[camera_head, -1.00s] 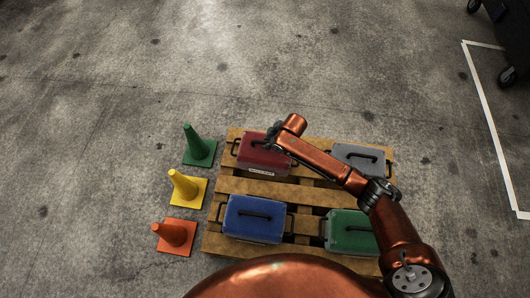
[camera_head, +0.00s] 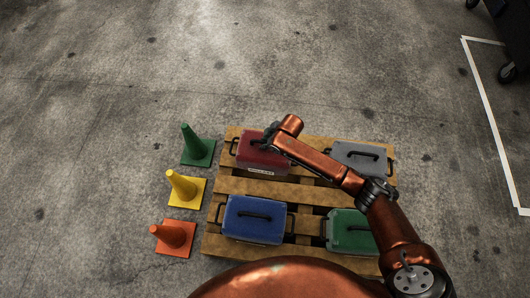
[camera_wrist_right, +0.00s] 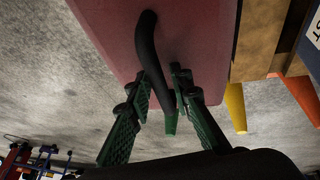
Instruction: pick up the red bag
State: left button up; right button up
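The red bag (camera_head: 262,158) is a boxy case with a black top handle, at the back left of the wooden pallet. My right gripper (camera_head: 268,135) is at its top, by the handle, and partly hides it. In the right wrist view, the red bag (camera_wrist_right: 205,35) fills the upper part. Its black handle (camera_wrist_right: 152,55) runs down between the two fingers of my right gripper (camera_wrist_right: 160,92). The fingers are apart, with a gap beside the handle on the left; the right finger is close to it, and contact is unclear. My left gripper is out of view.
The pallet (camera_head: 290,189) also carries a blue case (camera_head: 252,222), a green case (camera_head: 350,235) and a grey case (camera_head: 360,162). Green (camera_head: 195,147), yellow (camera_head: 184,188) and orange (camera_head: 174,237) cones stand left of it. Floor beyond the pallet is clear.

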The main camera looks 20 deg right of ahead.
grip_shut()
dwell(0.5)
jog(key=shift+w+r, duration=0.15)
jog(key=shift+r, duration=0.05)
